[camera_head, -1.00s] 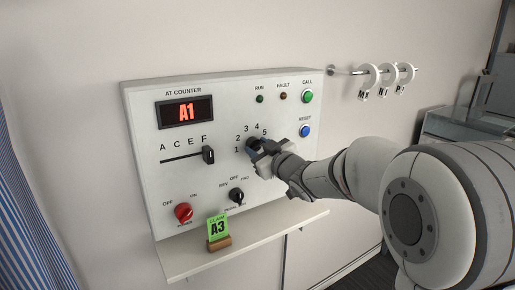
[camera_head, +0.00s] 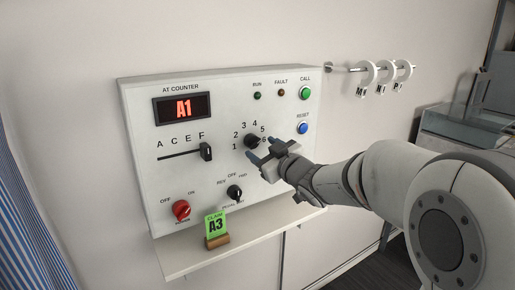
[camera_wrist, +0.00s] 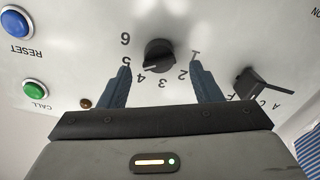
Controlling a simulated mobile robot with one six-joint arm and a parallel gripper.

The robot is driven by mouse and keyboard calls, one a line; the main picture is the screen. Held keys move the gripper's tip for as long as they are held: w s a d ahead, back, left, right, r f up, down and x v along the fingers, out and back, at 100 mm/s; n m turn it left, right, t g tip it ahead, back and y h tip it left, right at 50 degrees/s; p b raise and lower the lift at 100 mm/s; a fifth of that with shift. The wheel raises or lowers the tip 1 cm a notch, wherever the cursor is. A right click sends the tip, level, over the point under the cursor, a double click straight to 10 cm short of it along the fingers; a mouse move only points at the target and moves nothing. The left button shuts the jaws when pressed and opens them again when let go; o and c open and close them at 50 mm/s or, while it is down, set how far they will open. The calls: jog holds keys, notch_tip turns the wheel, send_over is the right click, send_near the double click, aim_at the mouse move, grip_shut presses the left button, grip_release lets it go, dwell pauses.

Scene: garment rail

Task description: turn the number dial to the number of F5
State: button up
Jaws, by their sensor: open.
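The black number dial (camera_head: 251,141) sits on the white panel, ringed by 1 to 6. In the wrist view the dial (camera_wrist: 158,55) lies between my fingertips. The letter slider (camera_head: 206,152) stands at F. The display (camera_head: 183,109) reads A1. The green claim card (camera_head: 215,226) reads A3.
A mode knob (camera_head: 234,192) and red power knob (camera_head: 181,210) sit below. The green call button (camera_head: 304,93) and blue reset button (camera_head: 302,128) are at the right. A shelf (camera_head: 262,228) juts out under the panel. Lettered rings (camera_head: 366,73) hang on a rail.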

jog(key=v, duration=0.4)
jog(key=shift+s+d, duration=0.1)
jog(key=s+d+f+m+g+h, duration=0.2)
jog(key=s+d+f+m+h, duration=0.2)
jog(key=d+h, duration=0.15)
jog(key=s+d+f+m+g+h, duration=0.1)
jog(key=s+d+f+m+h, duration=0.3)
jog(key=d, duration=0.3)
jog(key=s+f+m+g, duration=0.1)
jog(key=s+f+g, duration=0.1)
jog(key=s, duration=0.4)
jog(key=s+d+f+m+g+p, duration=0.1)
jog(key=s+f+g, duration=0.2)
jog(key=s, duration=0.4)
jog(key=s+f+g, duration=0.3)
jog(key=s+g, duration=0.1)
jog(key=s, duration=0.3)
jog(key=shift+s+d+f+m, duration=0.2)
jog(key=shift+d+m, duration=0.05)
jog(key=shift+m, duration=0.15)
